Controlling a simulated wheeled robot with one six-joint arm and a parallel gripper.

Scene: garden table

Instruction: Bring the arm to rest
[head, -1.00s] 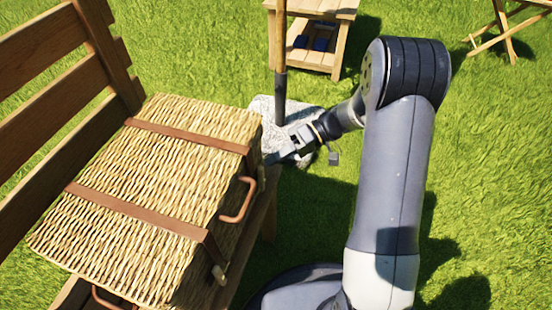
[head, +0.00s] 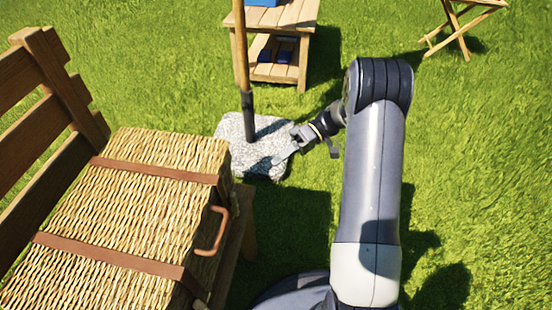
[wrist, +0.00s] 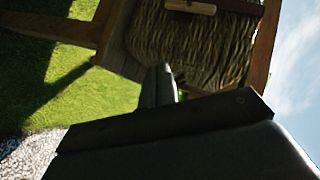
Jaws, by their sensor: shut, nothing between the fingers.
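My arm reaches up and over, and my gripper (head: 282,157) hangs low in front of the stone base of a pole. It is shut with nothing in it and appears apart from the things around it. In the wrist view my shut gripper's fingers (wrist: 160,84) point toward the wicker basket (wrist: 190,45), with a clear gap of view between. The basket's lid and straps also show in the head view (head: 130,195).
The basket lies on a wooden bench (head: 50,95) at the left. A stone base (head: 236,155) holds an upright pole (head: 241,60). A wooden table (head: 290,20) with a lower shelf stands behind it. A folding stand (head: 460,35) is at the far right. Open grass (head: 480,150) lies to the right.

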